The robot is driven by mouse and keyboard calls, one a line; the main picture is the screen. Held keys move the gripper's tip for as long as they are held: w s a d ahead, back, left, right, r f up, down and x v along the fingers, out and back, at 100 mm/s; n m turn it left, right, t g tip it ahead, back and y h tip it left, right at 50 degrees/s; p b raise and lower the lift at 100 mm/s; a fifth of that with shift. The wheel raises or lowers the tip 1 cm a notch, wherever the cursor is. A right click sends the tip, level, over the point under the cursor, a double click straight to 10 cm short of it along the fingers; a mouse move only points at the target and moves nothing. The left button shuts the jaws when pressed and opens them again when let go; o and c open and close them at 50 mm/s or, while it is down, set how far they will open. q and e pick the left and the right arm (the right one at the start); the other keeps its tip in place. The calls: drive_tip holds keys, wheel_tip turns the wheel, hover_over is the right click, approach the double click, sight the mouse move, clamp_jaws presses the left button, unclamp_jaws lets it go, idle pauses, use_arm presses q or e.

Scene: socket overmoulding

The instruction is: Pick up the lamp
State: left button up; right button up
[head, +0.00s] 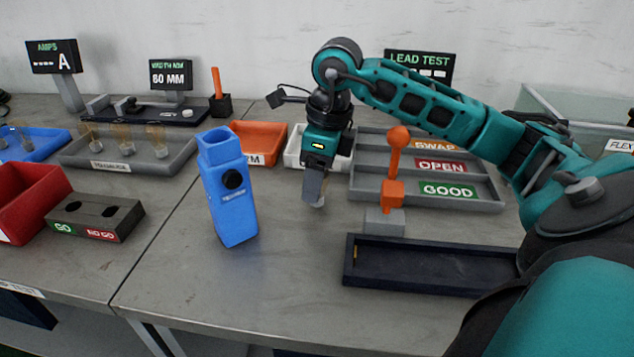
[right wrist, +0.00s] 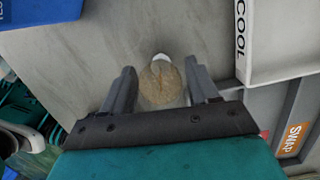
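A lamp with an amber, rounded bulb and a pale tip (right wrist: 161,82) shows in the right wrist view. It lies between the two fingers of my right gripper (right wrist: 160,88), with a gap on each side. My right gripper also shows in the head view (head: 314,190), pointing down low over the grey table behind the orange-handled lever. It is open. In the head view the lamp is mostly hidden by the fingers, and I cannot tell whether it touches the table. My left gripper is not in view.
A white tray (right wrist: 246,72) marked COOL stands beside the gripper. A blue tester (head: 231,190) stands to the left, an orange-handled lever (head: 394,192) to the right. A dark tray (head: 430,268) lies in front. Other lamps (head: 156,138) stand on a grey tray (head: 180,158) at left.

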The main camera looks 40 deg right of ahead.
drive_tip(key=c, duration=0.8)
